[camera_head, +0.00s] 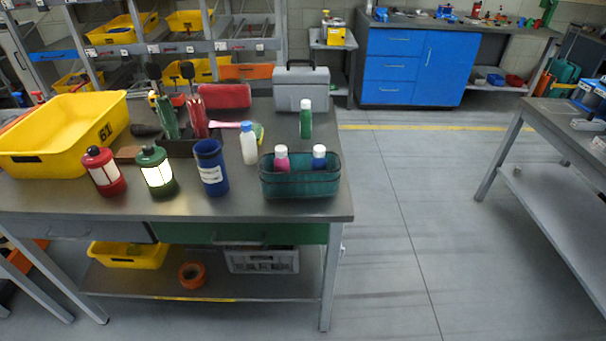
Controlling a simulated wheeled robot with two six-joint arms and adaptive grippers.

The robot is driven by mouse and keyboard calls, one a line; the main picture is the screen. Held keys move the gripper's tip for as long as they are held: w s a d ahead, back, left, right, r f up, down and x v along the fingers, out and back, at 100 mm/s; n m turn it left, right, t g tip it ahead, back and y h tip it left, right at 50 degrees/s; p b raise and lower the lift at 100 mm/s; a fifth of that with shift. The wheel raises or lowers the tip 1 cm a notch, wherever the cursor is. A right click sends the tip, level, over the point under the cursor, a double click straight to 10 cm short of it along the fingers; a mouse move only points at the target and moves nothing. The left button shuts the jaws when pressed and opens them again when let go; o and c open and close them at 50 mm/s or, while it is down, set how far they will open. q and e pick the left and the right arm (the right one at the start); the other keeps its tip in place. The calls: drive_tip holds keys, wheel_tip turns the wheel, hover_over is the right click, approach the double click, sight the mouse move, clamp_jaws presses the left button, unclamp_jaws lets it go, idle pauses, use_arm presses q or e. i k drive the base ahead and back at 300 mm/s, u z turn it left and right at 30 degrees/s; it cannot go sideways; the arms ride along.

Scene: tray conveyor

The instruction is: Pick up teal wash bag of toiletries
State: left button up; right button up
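A teal wash bag (300,187), open at the top, stands upright near the front right corner of the grey workbench. A bottle with a pink body and white cap (282,160) and a bottle with a blue body and white cap (319,157) stick up out of it. The lower parts of both bottles are hidden by the bag's wall. A white bottle with a blue cap (248,143) stands just behind its left end, and a green bottle with a white cap (306,119) stands behind it. Neither of my grippers is in view.
Open floor (420,220) lies right of the bench, before another table (560,200).

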sight(300, 183)
drive_tip(key=z, duration=0.05)
drive_tip(key=k, duration=0.5)
drive_tip(key=z, duration=1.25)
drive_tip(key=i, duration=4.4)
drive_tip(key=u, duration=3.65)
drive_tip(key=i, duration=0.5)
